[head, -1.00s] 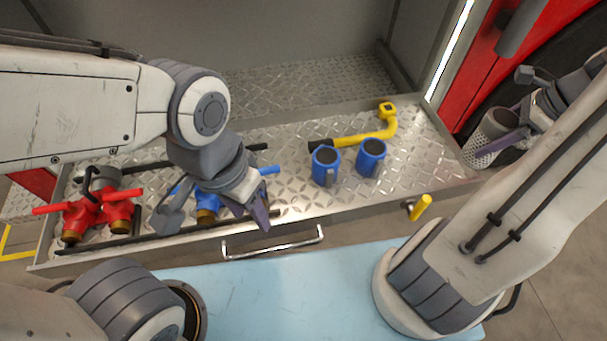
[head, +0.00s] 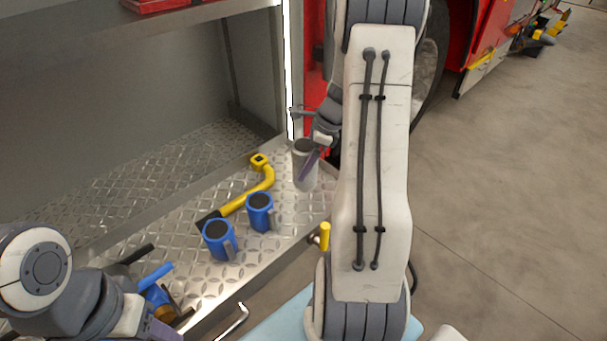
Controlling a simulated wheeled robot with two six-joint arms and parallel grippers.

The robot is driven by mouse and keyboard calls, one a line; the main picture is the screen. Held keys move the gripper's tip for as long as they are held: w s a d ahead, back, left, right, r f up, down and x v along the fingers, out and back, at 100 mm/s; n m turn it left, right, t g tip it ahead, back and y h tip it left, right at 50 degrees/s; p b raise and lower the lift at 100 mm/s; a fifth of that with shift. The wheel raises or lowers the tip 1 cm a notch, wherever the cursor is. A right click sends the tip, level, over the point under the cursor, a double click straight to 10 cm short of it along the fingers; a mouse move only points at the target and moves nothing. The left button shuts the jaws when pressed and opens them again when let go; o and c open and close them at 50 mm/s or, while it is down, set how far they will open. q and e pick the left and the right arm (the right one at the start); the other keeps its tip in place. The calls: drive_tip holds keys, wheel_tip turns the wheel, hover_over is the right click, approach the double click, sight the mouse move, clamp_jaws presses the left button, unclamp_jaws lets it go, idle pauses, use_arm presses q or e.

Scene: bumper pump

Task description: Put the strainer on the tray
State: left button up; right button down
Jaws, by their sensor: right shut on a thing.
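The strainer (head: 305,174) is a grey perforated cylinder with a dark open top. It is upright in the head view, at the right end of the diamond-plate metal tray (head: 282,232). My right gripper (head: 308,160) is shut on its upper wall, with a purple finger showing against its side. I cannot tell whether the strainer's bottom touches the tray or hangs just above it. My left gripper (head: 160,330) is at the bottom left edge, partly cut off, near a blue-handled valve (head: 158,286); its opening is unclear.
Two blue cup-like fittings (head: 220,240) (head: 260,212) stand on the tray, left of the strainer. A yellow bent wrench (head: 256,190) lies behind them. A yellow handle (head: 324,236) sits at the tray's front right corner. Bare plate shows between the wrench and strainer.

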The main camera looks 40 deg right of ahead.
wheel_tip(320, 180, down, 4)
drive_tip(key=shift+f+b, duration=0.1)
drive_tip(key=shift+b, duration=0.5)
unclamp_jaws()
drive_tip(key=p+v, duration=0.3)
drive_tip(key=v, duration=0.9)
drive_tip(key=s+a+r+n+g, duration=0.1)
drive_tip(key=a+r+n, duration=0.1)
drive_tip(key=a+n, duration=0.75)
drive_tip(key=a+r+n+g, duration=0.2)
drive_tip(key=a+n, duration=0.3)
drive_tip(key=a, duration=1)
drive_tip(key=s+a+n+h, duration=0.2)
drive_tip(key=s+a+n, duration=1.1)
drive_tip(key=s+n, duration=0.4)
drive_tip(key=shift+s+f+n, duration=0.15)
drive_tip(key=shift+f+n, duration=0.05)
drive_tip(key=shift+n, duration=0.85)
